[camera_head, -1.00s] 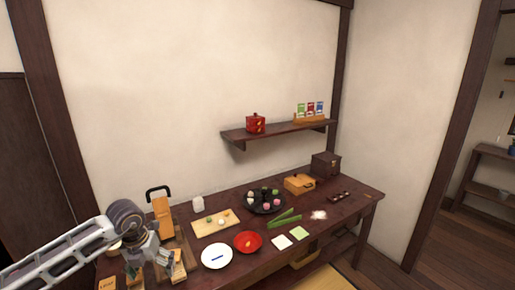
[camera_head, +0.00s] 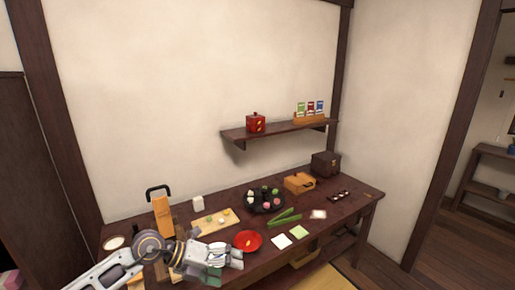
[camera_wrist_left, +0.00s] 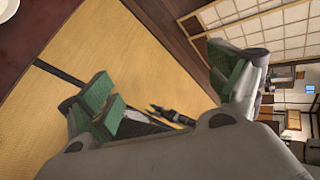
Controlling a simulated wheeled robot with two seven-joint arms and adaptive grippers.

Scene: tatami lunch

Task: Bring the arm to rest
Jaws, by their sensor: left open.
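My left gripper (camera_head: 228,263) is open with nothing between its fingers. It is over the near left part of the dark wooden table (camera_head: 300,241), left of and nearer than the red dish (camera_head: 248,241). In the left wrist view the two green-padded fingers (camera_wrist_left: 160,85) stand wide apart above yellow tatami (camera_wrist_left: 95,40). My right gripper is in neither view.
A cutting board (camera_head: 228,228), a black round tray (camera_head: 269,208), green and white squares (camera_head: 299,232) and a wooden box (camera_head: 299,183) stand on the table. A tall orange-brown box (camera_head: 162,214) is close behind my left arm. A wall shelf (camera_head: 280,132) hangs above.

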